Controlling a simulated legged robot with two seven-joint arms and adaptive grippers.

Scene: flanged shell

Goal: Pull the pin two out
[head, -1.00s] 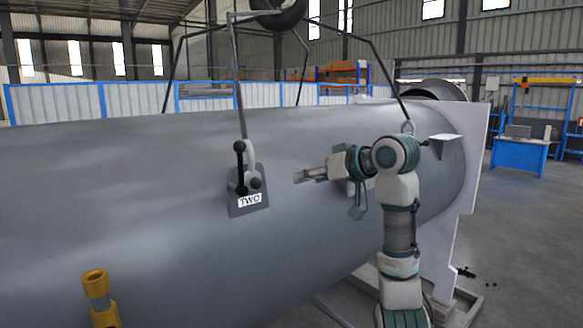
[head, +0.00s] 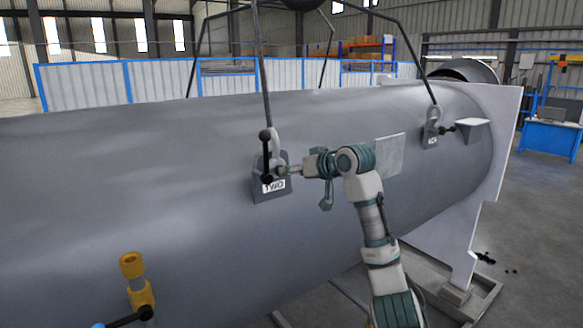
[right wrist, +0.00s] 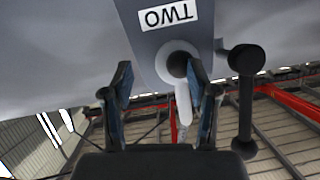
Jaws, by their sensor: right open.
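Pin two has a black bar handle with ball ends (head: 266,157), upright in front of the grey bracket labelled TWO (head: 272,192) on the shell's side. In the right wrist view the handle (right wrist: 245,100) stands outside the right-hand finger. A dark round knob (right wrist: 178,64) shows at the eye of the pale shackle (right wrist: 183,100). My right gripper (head: 281,171) is at the bracket, just right of the handle. In the wrist view its fingers (right wrist: 163,95) are open, with the knob and shackle between them, closer to the right-hand finger. Contact is unclear. My left gripper is out of view.
The large grey shell (head: 120,190) fills the left and middle. Lifting rods rise from its brackets. A second bracket (head: 431,134) with a black handle is farther right, near the white end flange (head: 500,150). A yellow fitting (head: 132,266) is low at left.

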